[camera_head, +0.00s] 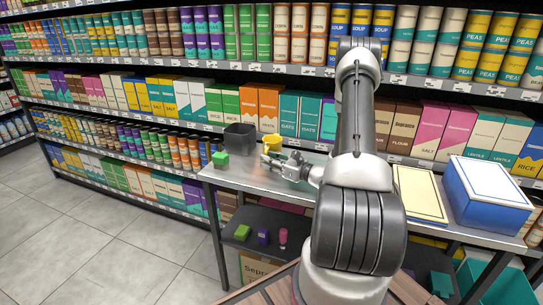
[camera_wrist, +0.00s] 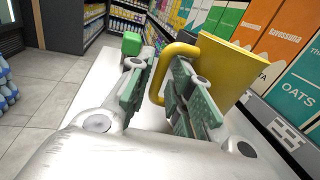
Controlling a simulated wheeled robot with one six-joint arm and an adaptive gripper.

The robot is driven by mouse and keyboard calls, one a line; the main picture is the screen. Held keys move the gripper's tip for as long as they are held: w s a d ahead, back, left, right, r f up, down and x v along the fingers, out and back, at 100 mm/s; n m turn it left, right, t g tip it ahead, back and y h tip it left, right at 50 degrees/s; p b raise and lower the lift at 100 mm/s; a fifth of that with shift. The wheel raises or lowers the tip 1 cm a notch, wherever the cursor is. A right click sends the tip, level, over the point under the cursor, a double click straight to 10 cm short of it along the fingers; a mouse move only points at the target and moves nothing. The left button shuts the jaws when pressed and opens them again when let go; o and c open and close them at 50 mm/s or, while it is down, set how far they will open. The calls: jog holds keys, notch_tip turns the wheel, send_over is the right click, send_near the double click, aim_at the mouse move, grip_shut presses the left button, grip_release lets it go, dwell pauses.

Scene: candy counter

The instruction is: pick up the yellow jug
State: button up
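The yellow jug (camera_head: 271,142) stands upright on the grey metal counter, with its lower part partly hidden behind my gripper (camera_head: 270,160). In the wrist view the yellow jug (camera_wrist: 222,60) is large, just beyond the right finger. Its looped handle points toward the gap between my fingers. My gripper (camera_wrist: 158,72) is open, with one finger on each side of the handle. There is a visible gap at the left finger; whether the right finger touches the jug cannot be told.
A green cube (camera_head: 220,159) sits left of the jug, and a dark grey bin (camera_head: 240,139) stands beside it. A framed yellow-edged box (camera_head: 420,195) and a blue-and-white box (camera_head: 486,193) lie on the right. Stocked shelves (camera_head: 250,70) rise behind the counter.

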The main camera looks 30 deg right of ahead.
grip_shut()
jog(key=shift+r, duration=0.15)
notch_tip(320, 180, up, 10)
dwell(1.1)
